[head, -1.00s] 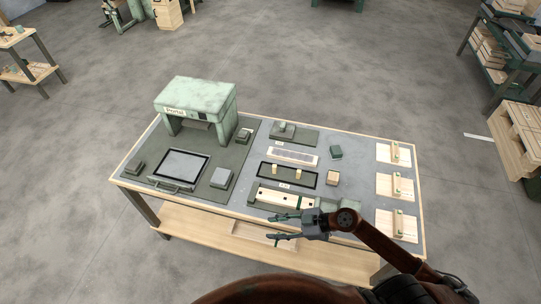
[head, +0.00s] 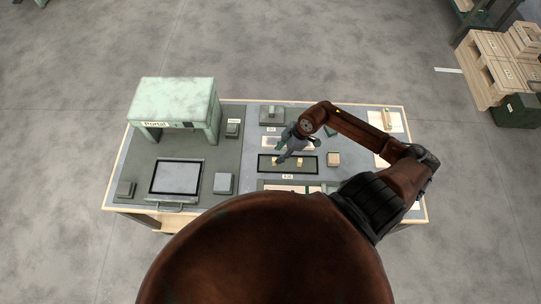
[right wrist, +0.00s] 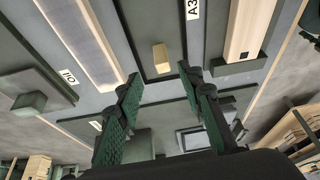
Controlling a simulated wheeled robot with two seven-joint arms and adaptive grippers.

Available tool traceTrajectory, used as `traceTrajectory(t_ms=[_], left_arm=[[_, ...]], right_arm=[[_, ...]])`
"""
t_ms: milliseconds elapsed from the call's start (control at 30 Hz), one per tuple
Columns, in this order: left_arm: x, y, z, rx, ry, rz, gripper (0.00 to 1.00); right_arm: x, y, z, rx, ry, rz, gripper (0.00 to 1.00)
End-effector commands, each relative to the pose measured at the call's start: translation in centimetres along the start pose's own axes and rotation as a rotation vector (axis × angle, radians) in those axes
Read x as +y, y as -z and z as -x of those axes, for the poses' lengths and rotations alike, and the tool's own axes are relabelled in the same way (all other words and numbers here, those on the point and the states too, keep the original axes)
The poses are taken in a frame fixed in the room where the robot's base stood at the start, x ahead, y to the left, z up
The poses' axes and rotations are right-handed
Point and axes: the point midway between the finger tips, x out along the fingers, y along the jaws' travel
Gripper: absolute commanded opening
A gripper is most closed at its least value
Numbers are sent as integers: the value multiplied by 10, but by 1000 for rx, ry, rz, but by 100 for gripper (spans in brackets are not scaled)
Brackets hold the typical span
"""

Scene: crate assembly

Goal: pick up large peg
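Small wooden pegs (head: 300,162) stand in a black-rimmed tray (head: 318,169) in the middle of the table; I cannot tell which is the large one. My right gripper (head: 281,158) is over the left part of this tray and partly hides it. In the right wrist view, the right gripper (right wrist: 165,78) is open and empty, its two green fingers apart. One wooden peg (right wrist: 160,58) shows beyond the fingertips, roughly between them, not touched. My left gripper is in neither view.
A long wooden piece (right wrist: 248,30) and a grey-topped wooden strip (right wrist: 78,40) flank the tray. The green portal (head: 176,104) and a dark-framed panel (head: 176,177) occupy the left half. My arm and body hide the table's front right.

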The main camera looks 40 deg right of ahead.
Motion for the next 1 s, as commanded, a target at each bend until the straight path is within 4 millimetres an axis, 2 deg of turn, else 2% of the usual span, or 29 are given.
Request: traceTrajectory(t_ms=[100,267,533,767,1000], left_arm=[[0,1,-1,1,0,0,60],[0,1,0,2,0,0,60],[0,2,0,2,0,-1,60],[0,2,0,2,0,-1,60],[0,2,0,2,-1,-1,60]], right_arm=[[0,1,-14,1,1,0,35],[-2,3,-26,3,3,1,35],[-4,5,-64,4,2,3,35],[-4,5,-67,3,1,5,35],[-4,5,-67,2,1,5,20]])
